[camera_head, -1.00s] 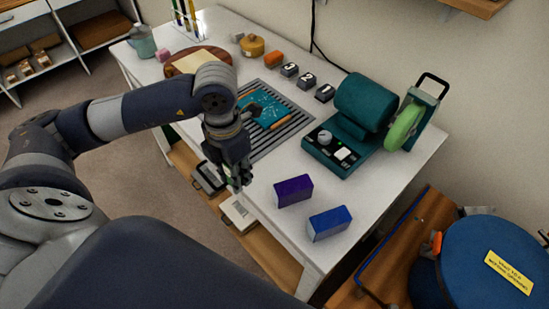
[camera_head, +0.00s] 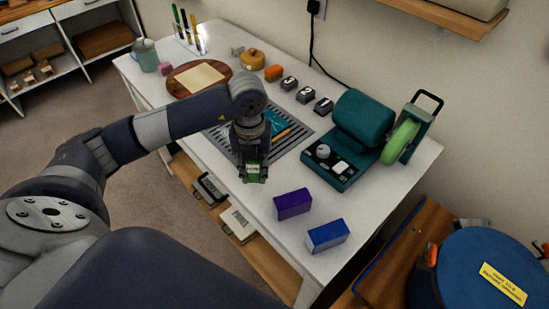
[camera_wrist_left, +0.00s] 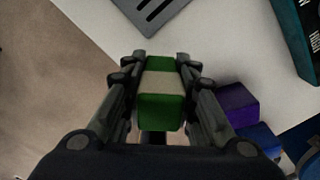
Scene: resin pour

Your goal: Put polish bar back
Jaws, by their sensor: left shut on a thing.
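My left gripper (camera_head: 254,178) is shut on a green polish bar with a pale band, over the front part of the white table. The bar (camera_head: 252,170) shows small between the fingers in the head view. In the left wrist view the bar (camera_wrist_left: 160,92) lies between the two fingers (camera_wrist_left: 160,100). A purple bar (camera_head: 293,204) and a blue bar (camera_head: 327,236) stand on the table to the right of the gripper. The purple bar also shows in the left wrist view (camera_wrist_left: 235,103). The exact gap under the held bar cannot be told. My right gripper is not in view.
A teal polishing machine with a green wheel (camera_head: 402,143) stands at the right back. A slotted grey mat (camera_head: 222,138) lies behind my gripper, partly hidden by my arm. Numbered grey blocks (camera_head: 306,95) line the back. The front table edge is close by.

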